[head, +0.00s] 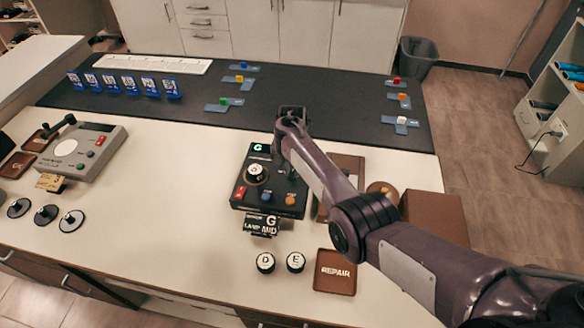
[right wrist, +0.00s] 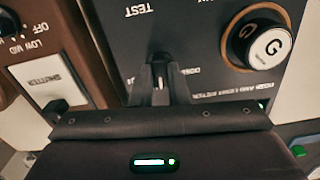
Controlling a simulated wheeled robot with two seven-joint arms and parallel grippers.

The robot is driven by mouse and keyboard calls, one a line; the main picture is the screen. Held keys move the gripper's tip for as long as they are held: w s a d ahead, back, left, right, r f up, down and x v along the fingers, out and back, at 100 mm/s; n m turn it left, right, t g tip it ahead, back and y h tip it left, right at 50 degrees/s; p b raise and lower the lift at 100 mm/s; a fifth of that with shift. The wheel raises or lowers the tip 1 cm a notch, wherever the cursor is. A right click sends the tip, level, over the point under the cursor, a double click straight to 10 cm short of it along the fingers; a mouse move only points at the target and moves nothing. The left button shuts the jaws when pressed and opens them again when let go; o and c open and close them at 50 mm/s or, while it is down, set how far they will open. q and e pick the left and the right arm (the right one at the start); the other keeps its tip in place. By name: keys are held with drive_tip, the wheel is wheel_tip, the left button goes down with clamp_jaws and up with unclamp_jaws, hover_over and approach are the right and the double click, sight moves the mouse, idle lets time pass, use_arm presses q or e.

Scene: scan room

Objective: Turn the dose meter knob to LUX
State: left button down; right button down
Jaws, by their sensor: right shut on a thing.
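The dose meter (head: 270,205) is a black box with a lit green G, standing on the white counter. In the right wrist view its panel (right wrist: 200,45) fills the upper middle, with TEST, DOSE and a partly cut-off label at the top edge. My right gripper (right wrist: 160,75) is at the panel, shut on the small dark knob (right wrist: 158,85), which is mostly hidden between the fingers. Where the knob points cannot be told. A round G cap (right wrist: 265,47) sits in a tan ring beside it. In the head view my right arm covers the knob. My left gripper is not in view.
A brown unit with OFF, LOW and MID marks (right wrist: 30,40) stands close beside the meter. Loose D (head: 265,262) and E (head: 295,262) caps and a REPAIR tray (head: 335,272) lie in front. A grey console (head: 80,152) stands at left. Counter between is clear.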

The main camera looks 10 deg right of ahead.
sight(292, 172)
drive_tip(key=shift+m, duration=1.3)
drive_tip(key=c, duration=1.4)
unclamp_jaws()
drive_tip(key=shift+r, duration=0.1)
drive_tip(key=shift+r, duration=0.4)
wheel_tip(292, 172, up, 7)
drive_tip(key=shift+f+p, duration=0.1)
drive_tip(key=shift+p, duration=0.2)
